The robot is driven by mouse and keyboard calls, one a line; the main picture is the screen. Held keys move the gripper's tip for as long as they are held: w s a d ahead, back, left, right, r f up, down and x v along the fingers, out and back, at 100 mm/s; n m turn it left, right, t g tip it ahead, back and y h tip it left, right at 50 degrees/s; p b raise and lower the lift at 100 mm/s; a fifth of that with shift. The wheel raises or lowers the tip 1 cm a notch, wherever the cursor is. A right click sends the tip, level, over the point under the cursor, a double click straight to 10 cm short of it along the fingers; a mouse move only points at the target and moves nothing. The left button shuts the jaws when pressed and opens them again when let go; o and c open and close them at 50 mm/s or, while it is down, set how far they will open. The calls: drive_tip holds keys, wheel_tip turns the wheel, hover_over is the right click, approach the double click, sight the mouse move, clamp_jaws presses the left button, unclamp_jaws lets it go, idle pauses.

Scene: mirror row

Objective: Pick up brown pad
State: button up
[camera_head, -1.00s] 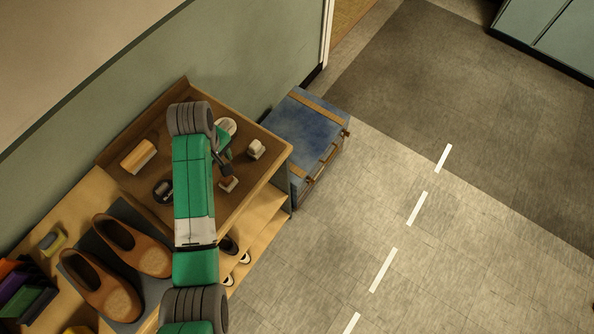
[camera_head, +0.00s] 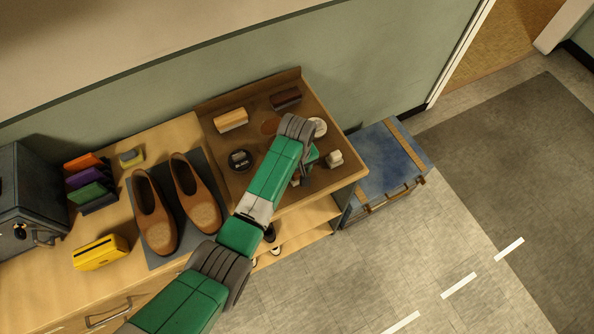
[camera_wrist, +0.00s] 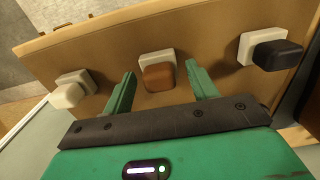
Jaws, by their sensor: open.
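The brown pad (camera_wrist: 158,77) sits on a pale block in the middle of the wrist view, on the brown tray surface (camera_wrist: 215,25). My gripper (camera_wrist: 160,71) is open, with one green finger on each side of the brown pad in the picture; I cannot tell how far above it the fingertips are. Nothing is held. In the head view my gripper (camera_head: 308,163) is over the tray (camera_head: 215,120), and my arm hides part of what lies beneath; a small bit of the brown pad (camera_head: 296,181) shows beside it.
A cream pad (camera_wrist: 70,93) lies to the left and a black pad (camera_wrist: 277,54) to the right in the wrist view. Brown shoes (camera_head: 155,215) stand left; a blue case (camera_head: 385,165) stands right.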

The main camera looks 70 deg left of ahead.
drive_tip(key=c, duration=1.1)
drive_tip(key=shift+o, duration=0.2)
drive_tip(key=shift+w+r, duration=0.1)
drive_tip(key=shift+r, duration=0.45)
wheel_tip(320, 180, up, 2)
drive_tip(key=shift+r+b, duration=0.25)
drive_tip(key=shift+b, duration=0.15)
drive_tip(key=s+d+r+b, duration=0.1)
drive_tip(key=s+d, duration=0.9)
drive_tip(key=d, duration=0.2)
drive_tip(key=shift+s+r, duration=0.25)
drive_tip(key=shift+s, duration=0.1)
